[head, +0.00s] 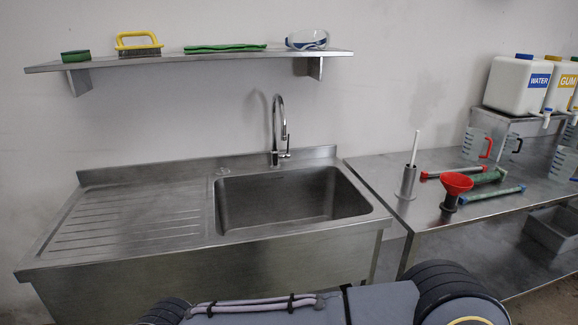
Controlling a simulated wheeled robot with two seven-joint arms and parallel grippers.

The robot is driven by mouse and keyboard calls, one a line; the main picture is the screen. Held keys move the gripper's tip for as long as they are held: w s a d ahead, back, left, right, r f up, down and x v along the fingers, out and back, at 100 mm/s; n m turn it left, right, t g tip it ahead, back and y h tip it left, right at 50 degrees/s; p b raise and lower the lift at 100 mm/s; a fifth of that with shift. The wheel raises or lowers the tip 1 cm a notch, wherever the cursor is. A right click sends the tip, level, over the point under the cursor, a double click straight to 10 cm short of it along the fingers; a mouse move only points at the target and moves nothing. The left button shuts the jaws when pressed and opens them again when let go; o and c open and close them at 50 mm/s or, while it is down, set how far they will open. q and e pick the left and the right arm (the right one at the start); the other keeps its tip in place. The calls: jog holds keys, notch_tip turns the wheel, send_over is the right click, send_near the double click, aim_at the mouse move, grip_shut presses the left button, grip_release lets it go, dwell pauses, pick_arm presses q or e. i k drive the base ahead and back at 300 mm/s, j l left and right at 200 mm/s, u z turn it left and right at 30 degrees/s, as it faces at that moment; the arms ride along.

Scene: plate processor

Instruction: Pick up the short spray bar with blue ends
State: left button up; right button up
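A similar bar with red ends (453,172) lies behind the funnel. A thicker green bar (487,177) lies behind the blue-ended one. Neither gripper shows in the head view; only parts of my own body show at the bottom.
A metal holder with a white stick (408,180) stands left of the bars. Measuring jugs (476,145) and a WATER container (518,86) are behind. A sink (290,197) is at the centre, with a drainboard (125,220) on its left. A shelf (190,58) hangs above.

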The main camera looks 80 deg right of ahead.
aim_at(462, 200)
jog(key=z, duration=2.9)
jog(key=i+j+z, duration=0.15)
jog(key=z, duration=0.35)
jog(key=i+j+z, duration=0.1)
jog(key=z, duration=0.4)
jog(key=j+z, duration=0.25)
jog(key=z, duration=0.25)
jog(key=i+j, duration=0.05)
